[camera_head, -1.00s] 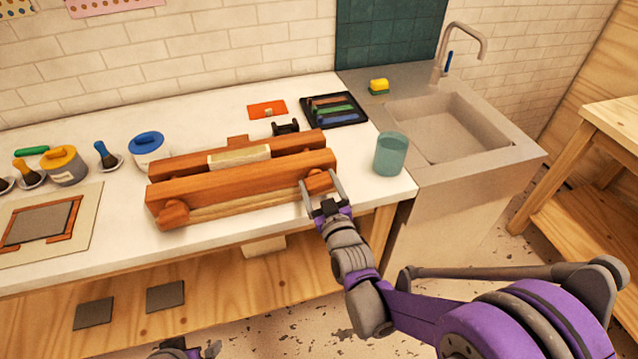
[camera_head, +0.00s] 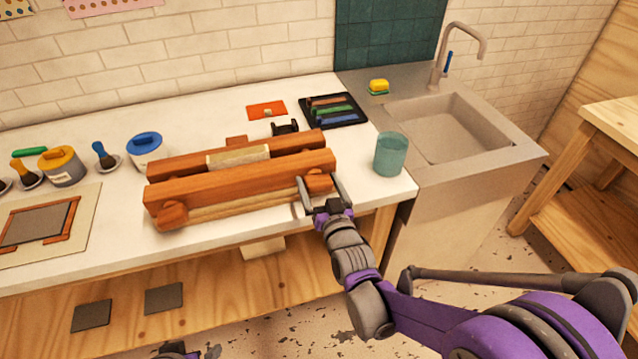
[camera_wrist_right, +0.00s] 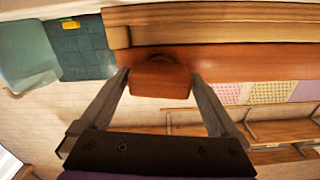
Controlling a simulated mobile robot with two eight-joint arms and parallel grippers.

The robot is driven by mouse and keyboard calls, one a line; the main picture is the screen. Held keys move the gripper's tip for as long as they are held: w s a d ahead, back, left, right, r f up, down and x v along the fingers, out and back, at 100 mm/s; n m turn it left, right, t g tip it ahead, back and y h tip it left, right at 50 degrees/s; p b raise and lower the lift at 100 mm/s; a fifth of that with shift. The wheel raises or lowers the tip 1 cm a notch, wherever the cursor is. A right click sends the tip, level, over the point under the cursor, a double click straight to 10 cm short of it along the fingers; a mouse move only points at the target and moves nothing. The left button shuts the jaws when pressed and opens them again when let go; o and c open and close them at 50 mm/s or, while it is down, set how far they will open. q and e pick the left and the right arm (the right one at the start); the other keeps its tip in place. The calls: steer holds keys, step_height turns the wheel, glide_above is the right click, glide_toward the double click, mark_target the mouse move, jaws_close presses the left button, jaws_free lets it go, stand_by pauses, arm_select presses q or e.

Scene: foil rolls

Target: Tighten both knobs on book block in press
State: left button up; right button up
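The wooden press (camera_head: 245,180) lies on the white worktop, with two long beams and the pale book block (camera_head: 238,157) between them. Its left knob (camera_head: 172,216) and right knob (camera_head: 319,182) stick out of the front beam. My right gripper (camera_head: 321,183) is at the right knob, one finger on each side. In the right wrist view the right knob (camera_wrist_right: 161,77) sits between the spread fingertips, with narrow gaps apparent; contact is unclear. My left gripper (camera_head: 190,352) shows only partly at the bottom edge, and its fingers are mostly cut off.
A teal cup (camera_head: 390,154) stands right of the press, near the sink (camera_head: 435,128). A black tray (camera_head: 333,111) and an orange card (camera_head: 267,110) lie behind. Jars, brushes and a framed board (camera_head: 40,222) are at left. The floor in front is partly clear.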

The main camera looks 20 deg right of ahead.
steer(key=shift+s, duration=0.1)
steer(key=s, duration=1)
steer(key=shift+s+d, duration=0.15)
steer(key=shift+s, duration=0.2)
